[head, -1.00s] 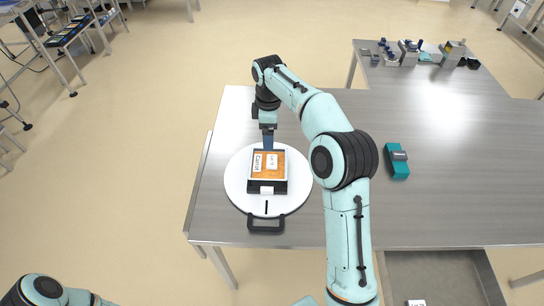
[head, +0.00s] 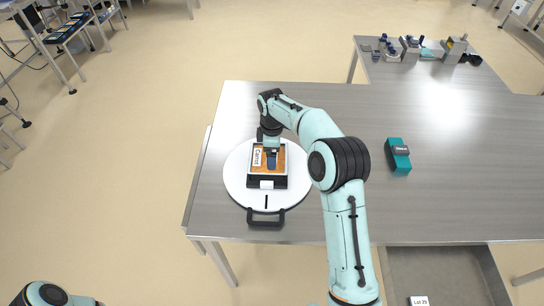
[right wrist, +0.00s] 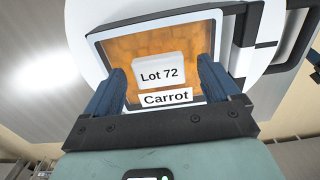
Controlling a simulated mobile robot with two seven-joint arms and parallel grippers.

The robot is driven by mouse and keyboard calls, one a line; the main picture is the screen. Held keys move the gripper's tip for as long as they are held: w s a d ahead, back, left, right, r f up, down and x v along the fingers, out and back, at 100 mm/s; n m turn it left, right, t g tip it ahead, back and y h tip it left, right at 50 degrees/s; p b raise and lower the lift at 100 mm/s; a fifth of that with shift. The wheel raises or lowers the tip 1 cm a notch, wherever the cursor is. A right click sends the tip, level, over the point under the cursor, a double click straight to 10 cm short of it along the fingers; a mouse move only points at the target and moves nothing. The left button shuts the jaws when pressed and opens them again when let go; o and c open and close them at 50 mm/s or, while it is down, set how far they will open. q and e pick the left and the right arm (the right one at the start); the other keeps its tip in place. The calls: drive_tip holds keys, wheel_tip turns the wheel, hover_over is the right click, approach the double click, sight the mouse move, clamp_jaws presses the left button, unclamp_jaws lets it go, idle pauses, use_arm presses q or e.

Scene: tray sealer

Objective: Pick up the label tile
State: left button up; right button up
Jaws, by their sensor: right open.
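My right gripper (head: 272,164) is over the tray, open, and hides the Lot 72 tile in the head view. In the right wrist view its blue fingers (right wrist: 161,69) stand on either side of the tile with gaps; I cannot tell how far above the tray they are. My left gripper is out of view.
The tray stands on a white round turntable (head: 236,184) with a black handle (head: 265,222). A teal device (head: 398,156) lies on the steel table to the right. An open drawer (head: 425,268) holds a "Lot 25" tile (head: 419,301). The table's right side is mostly clear.

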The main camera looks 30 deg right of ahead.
drive_tip(key=c, duration=1.1)
drive_tip(key=shift+r, duration=0.2)
